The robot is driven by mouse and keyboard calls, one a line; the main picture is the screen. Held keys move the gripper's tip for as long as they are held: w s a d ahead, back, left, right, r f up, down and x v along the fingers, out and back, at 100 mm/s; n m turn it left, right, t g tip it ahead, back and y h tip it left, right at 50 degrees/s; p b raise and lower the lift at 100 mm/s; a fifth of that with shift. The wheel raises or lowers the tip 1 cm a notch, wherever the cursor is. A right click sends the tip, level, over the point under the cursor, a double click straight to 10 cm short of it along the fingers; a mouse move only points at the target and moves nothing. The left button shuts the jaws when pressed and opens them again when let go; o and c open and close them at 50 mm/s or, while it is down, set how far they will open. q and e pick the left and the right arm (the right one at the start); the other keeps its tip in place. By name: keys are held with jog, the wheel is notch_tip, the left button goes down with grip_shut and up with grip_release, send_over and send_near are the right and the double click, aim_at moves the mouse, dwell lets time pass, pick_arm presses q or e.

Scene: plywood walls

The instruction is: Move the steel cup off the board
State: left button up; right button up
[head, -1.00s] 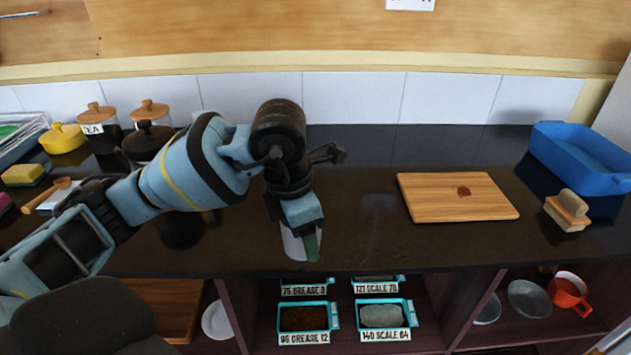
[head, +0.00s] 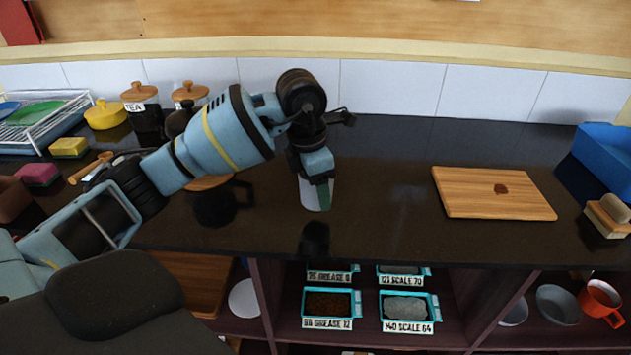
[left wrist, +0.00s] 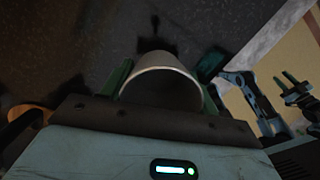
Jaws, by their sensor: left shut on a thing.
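The steel cup (head: 308,194) is gripped by my left gripper (head: 317,180) above the dark counter, left of the wooden board (head: 470,206). It looks upright, and its rim is hidden by the gripper in the head view. In the left wrist view the cup (left wrist: 163,75) sits between the green fingers of the left gripper (left wrist: 163,92), its round mouth facing the camera. The board is bare apart from a small dark mark. My right gripper (left wrist: 286,82) shows small at the right of the left wrist view, its two fingers apart and empty.
A brush (head: 607,216) and blue tub (head: 603,160) are at the right. Counter between cup and board is clear. Labelled trays (head: 408,308) sit below.

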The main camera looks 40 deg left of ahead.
pick_arm(q)
jog(key=w+a, duration=0.3)
jog(key=shift+w+a+f, duration=0.2)
jog(key=shift+w+a, duration=0.1)
jog(key=shift+w+a, duration=0.15)
jog(key=shift+a, duration=0.05)
jog(key=shift+f, duration=1.8)
jog(key=shift+f, duration=0.2)
jog(key=o, duration=1)
jog(key=shift+r, duration=0.15)
jog(key=r, duration=0.4)
jog(key=s+r, duration=0.1)
jog(key=r, duration=0.3)
jog(key=a+r, duration=0.1)
jog(key=r, duration=0.3)
jog(key=shift+s+p, duration=0.2)
jog(key=shift+p, duration=0.15)
